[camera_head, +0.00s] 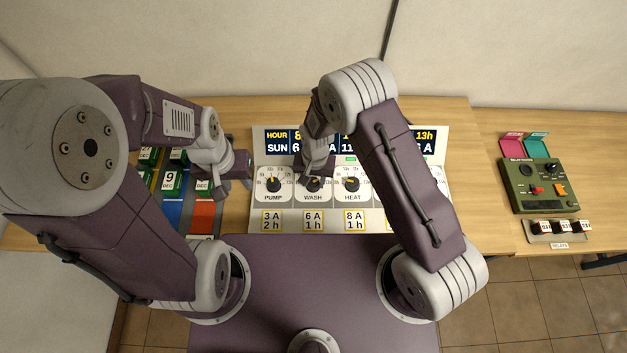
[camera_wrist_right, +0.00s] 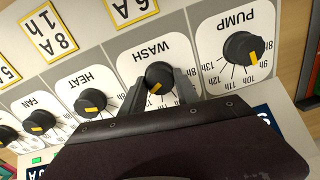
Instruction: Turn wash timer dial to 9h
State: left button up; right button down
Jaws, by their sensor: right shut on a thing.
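The black wash dial (camera_wrist_right: 157,72) is on the white panel (camera_head: 258,222), above the WASH label in the head view. My right gripper (camera_head: 314,178) is shut on this dial, with one finger on each side of it in the right wrist view. The dial's yellow pointer faces down and slightly left in that view. The fingers hide part of its hour scale, so I cannot read the exact setting. My left gripper (camera_head: 243,166) is left of the panel, near the coloured lanes; its jaws are not clear.
The pump dial (camera_head: 273,184) and heat dial (camera_head: 351,184) flank the wash dial closely. The dark display (camera_head: 277,141) behind is partly hidden by my right arm. Calendar blocks (camera_head: 171,180) stand at left. A green relay tester (camera_head: 540,186) sits far right, with bare table between.

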aim_at(313, 181)
jog(key=n+b, duration=0.2)
jog(key=n, duration=0.3)
jog(key=shift+n, duration=0.3)
jog(key=n+b, duration=0.1)
jog(key=n, duration=0.4)
jog(key=n+b, duration=0.1)
jog(key=n, duration=0.4)
jog(key=shift+a+n, duration=0.1)
jog(key=shift+n, duration=0.3)
jog(key=n+b, duration=0.1)
jog(key=n, duration=0.3)
jog(key=shift+n, duration=0.4)
jog(key=shift+h, duration=0.3)
jog(key=c, duration=0.9)
grip_release()
notch_tip(313, 181, up, 9)
jog(key=shift+w+r+b, duration=0.1)
jog(key=shift+b, duration=0.6)
